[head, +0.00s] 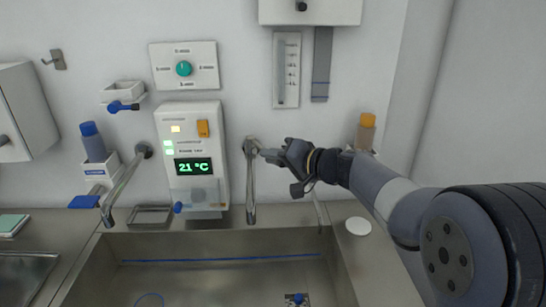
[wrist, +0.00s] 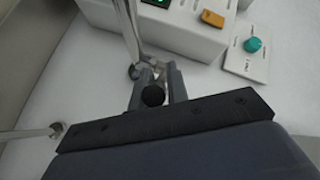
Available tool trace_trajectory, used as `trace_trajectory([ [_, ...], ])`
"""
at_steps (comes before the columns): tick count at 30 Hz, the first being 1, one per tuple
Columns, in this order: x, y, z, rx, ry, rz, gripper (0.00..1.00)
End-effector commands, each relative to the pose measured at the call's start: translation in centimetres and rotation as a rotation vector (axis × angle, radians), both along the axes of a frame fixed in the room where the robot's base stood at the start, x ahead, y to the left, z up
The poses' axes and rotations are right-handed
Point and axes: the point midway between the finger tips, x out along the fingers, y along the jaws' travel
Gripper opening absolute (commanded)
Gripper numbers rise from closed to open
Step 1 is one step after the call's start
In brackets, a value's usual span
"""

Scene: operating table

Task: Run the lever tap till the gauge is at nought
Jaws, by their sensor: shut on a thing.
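The lever tap (head: 251,185) is a metal spout on the wall above the sink, hanging down over the basin. My gripper (head: 270,155) is at the tap's top right and is shut on its lever. In the wrist view my gripper (wrist: 155,75) closes around a part with a dark round end, beside the metal tap (wrist: 128,30). The jaws hide most of the lever. A tall narrow gauge (head: 281,70) with a printed scale hangs on the wall above; its level is too small to read. I cannot make out any running water.
The steel sink (head: 220,245) lies below, with a blue line along its wall. A second spout (head: 125,185) is at left. A panel (head: 190,120) reading 21 °C stands between them. A teal dial (head: 184,68), bottles and a white disc (head: 358,226) are around.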

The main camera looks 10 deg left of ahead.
Motion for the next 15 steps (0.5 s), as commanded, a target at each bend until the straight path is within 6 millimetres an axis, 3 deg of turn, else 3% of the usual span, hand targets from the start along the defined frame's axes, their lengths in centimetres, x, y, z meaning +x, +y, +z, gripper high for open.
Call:
trace_trajectory([
  [15,-1.4,1.8,-0.4,0.0,-0.006,-0.174,0.0],
])
